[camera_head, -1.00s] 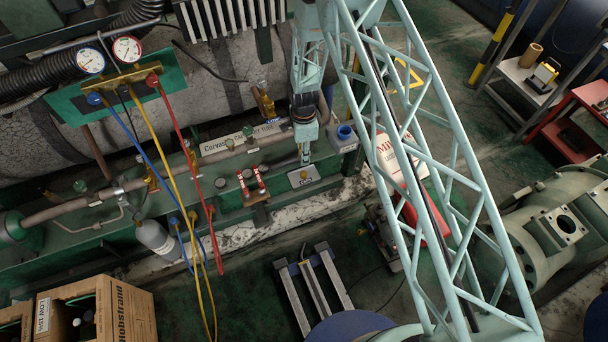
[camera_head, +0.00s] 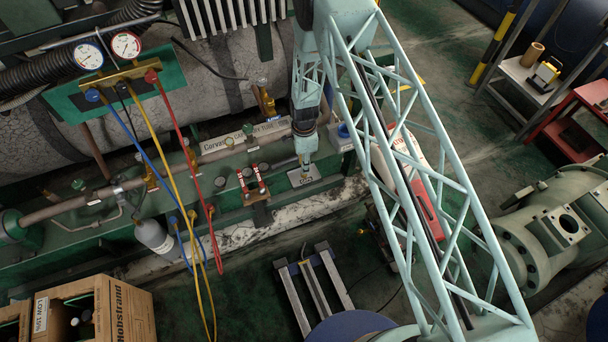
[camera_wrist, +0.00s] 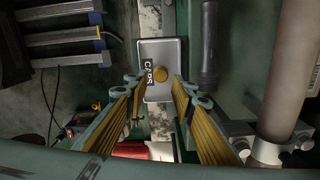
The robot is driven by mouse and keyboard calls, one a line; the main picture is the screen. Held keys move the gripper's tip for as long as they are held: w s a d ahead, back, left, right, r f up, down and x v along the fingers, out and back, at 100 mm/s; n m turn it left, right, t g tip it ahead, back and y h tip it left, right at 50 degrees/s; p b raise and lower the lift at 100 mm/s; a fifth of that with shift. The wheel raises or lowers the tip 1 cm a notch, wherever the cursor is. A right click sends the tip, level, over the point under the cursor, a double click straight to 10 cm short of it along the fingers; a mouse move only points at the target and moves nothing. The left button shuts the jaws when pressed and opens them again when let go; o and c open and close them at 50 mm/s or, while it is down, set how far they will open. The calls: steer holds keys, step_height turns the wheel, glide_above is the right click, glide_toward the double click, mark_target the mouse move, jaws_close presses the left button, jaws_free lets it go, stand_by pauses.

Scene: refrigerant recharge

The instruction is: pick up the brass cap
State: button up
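The brass cap (camera_wrist: 160,75) is a small round gold piece on a grey plate marked CAPS (camera_wrist: 153,55) in the wrist view. In the head view the plate (camera_head: 313,177) lies on the green skid ledge, and my gripper (camera_head: 304,162) is just above it, hiding most of the cap. In the wrist view my gripper (camera_wrist: 153,88) is open, with a yellow-padded finger on each side. The cap shows between and a little beyond the fingertips, not held.
A dark cylindrical tool (camera_wrist: 208,45) lies right of the plate in the wrist view, beside a thick pipe (camera_wrist: 292,70). Red-handled valves (camera_head: 254,181) stand left of the plate in the head view. A metal-barred floor stand (camera_head: 312,283) is below the ledge.

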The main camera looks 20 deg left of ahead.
steer(key=shift+f, duration=0.5)
steer(key=shift+f+b, duration=0.65)
steer(key=shift+f, duration=1.95)
steer(key=c, duration=0.6)
